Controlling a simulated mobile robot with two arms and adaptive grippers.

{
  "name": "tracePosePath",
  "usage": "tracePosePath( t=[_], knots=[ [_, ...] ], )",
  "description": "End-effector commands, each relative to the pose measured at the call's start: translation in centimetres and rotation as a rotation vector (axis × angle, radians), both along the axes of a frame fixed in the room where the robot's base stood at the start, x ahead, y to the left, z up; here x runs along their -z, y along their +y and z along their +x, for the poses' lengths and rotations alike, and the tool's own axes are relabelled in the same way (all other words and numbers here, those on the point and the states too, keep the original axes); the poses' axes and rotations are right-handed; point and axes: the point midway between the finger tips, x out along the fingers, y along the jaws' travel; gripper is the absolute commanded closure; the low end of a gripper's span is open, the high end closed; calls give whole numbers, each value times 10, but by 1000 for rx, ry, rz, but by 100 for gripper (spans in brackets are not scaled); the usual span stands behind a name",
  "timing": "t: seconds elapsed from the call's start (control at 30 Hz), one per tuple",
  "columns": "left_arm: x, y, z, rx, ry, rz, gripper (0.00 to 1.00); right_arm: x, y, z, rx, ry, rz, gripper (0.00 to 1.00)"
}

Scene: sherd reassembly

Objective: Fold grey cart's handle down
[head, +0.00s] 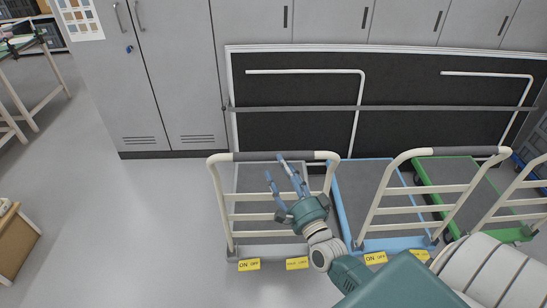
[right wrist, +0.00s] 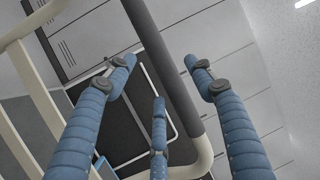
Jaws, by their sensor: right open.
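The grey cart (head: 255,182) stands on the floor left of the other carts in the head view. Its cream tube handle (head: 223,200) stands upright at the near end, with cross bars and a dark grey grip (head: 250,156) along the top. My right gripper (head: 282,170) is open at the handle, its fingers pointing up towards the grip. In the right wrist view the grip (right wrist: 170,70) runs between the spread fingers of my right gripper (right wrist: 160,75). I cannot tell whether any finger touches it. My left gripper is not in view.
A blue cart (head: 366,180) and a green cart (head: 455,172) stand close on the right, handles up. Yellow ON/OFF labels (head: 249,264) sit at the carts' near edges. Grey cabinets (head: 170,70) and a dark panel (head: 290,90) stand behind. The floor (head: 120,225) at left is clear.

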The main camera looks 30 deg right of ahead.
Motion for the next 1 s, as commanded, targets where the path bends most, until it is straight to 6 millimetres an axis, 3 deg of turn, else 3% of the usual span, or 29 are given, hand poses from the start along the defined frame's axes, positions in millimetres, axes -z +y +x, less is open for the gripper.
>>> tracePosePath(
  t=[0.1, 0.3, 0.67, 0.93, 1.0],
  knots=[
    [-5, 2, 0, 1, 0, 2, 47, -6, -3, 22, 0, -2, -1, 46],
    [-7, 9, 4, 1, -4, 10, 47, -8, -6, 45, -1, 1, -2, 46],
    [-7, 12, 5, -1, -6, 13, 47, -8, -7, 50, -1, 3, -2, 46],
    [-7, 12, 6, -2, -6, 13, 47, -8, -7, 50, 0, 2, -2, 96],
    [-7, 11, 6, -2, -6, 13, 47, -8, -7, 50, 0, 2, -2, 100]
  ],
)
